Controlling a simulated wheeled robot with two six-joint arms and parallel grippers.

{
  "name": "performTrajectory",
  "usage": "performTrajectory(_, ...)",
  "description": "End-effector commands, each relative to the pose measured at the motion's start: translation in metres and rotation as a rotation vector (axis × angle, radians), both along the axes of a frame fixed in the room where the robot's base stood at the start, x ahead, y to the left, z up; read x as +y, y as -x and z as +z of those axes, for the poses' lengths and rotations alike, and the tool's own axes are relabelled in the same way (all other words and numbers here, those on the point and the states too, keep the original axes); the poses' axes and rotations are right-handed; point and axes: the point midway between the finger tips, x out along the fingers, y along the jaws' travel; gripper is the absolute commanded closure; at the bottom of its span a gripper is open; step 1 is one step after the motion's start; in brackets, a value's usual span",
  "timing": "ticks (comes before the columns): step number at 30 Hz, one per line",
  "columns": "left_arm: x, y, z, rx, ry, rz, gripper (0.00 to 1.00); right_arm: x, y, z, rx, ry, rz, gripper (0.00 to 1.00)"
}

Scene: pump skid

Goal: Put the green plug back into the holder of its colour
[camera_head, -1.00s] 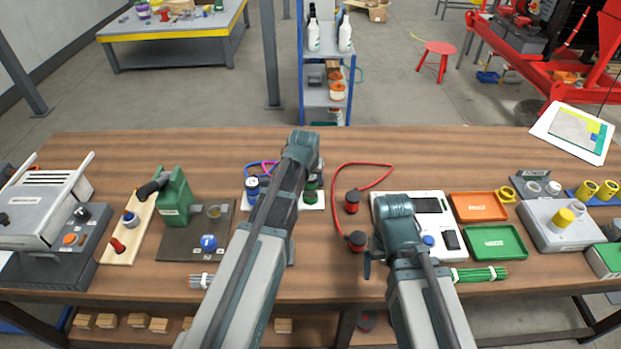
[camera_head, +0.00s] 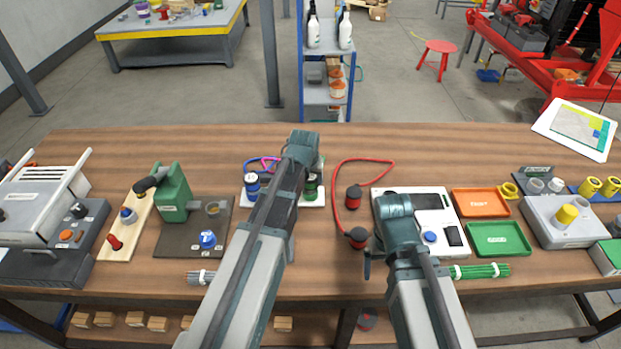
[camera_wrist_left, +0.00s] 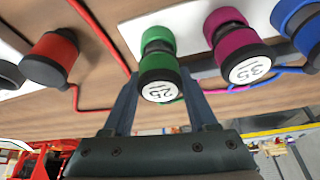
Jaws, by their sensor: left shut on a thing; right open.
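The green plug (camera_wrist_left: 160,66) has a black end cap with a white label reading 25. In the left wrist view it sits between the two fingers of my left gripper (camera_wrist_left: 160,82), which is shut on it. It is in line with the green holder (camera_wrist_left: 158,38) on the white plate (camera_wrist_left: 186,28); I cannot tell whether it is fully seated. In the head view the green plug (camera_head: 311,187) shows partly beside my left arm, which hides the fingers. My right gripper (camera_head: 368,265) is open, low over the table by the white device, its fingers mostly hidden.
A magenta plug (camera_wrist_left: 236,48) and a blue plug (camera_wrist_left: 300,24) stand beside the green one. Two red plugs (camera_head: 353,196) on a red cable lie right of the plate. A green pump (camera_head: 174,195) stands left; orange (camera_head: 480,203) and green trays (camera_head: 498,239) lie right.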

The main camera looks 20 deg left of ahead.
Motion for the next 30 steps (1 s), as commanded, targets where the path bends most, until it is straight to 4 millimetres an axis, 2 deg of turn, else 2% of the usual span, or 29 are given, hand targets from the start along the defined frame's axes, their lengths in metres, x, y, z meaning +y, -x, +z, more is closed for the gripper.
performTrajectory(10,0.0000,0.0000,-0.0024,0.000,0.000,0.000,1.00,0.0000,0.0000,-0.0024,0.000,0.000,0.000,0.07)
performTrajectory(11,0.0000,0.0000,-0.0024,0.000,0.000,0.000,0.36,0.0000,0.0000,-0.0024,0.000,0.000,0.000,0.07)
performTrajectory(16,0.0000,0.0000,-0.0024,0.000,0.000,0.000,0.07,0.0000,-0.0001,-0.0024,0.000,0.000,0.000,0.07)
performTrajectory(30,-0.0002,0.0022,0.0037,0.000,0.000,0.000,0.07,0.0000,0.0000,0.0037,0.000,0.000,0.000,0.07)
